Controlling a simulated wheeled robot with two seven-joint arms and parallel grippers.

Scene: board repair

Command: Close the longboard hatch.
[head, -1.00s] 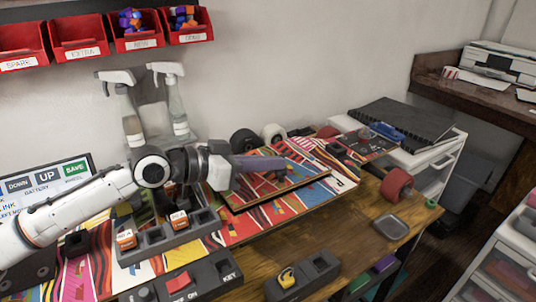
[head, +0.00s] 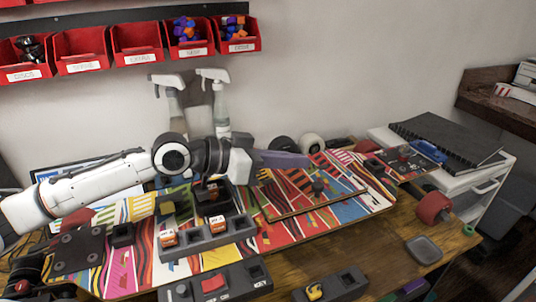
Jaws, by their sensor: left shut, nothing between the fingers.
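The longboard (head: 285,233) lies across the table with a brightly patterned deck. Its hatch (head: 345,187) appears to be the patterned panel with a dark front edge and a small dark knob (head: 317,187). The panel's front edge looks slightly above the deck; I cannot tell its exact angle. My right gripper is not in view.
A grey holder (head: 207,241) with orange-labelled blocks stands in front of the compartment. Spray bottles (head: 221,108) stand behind my left arm. Red bins (head: 138,43) hang above. A red wheel (head: 433,207) and a grey dish (head: 423,250) are at the right.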

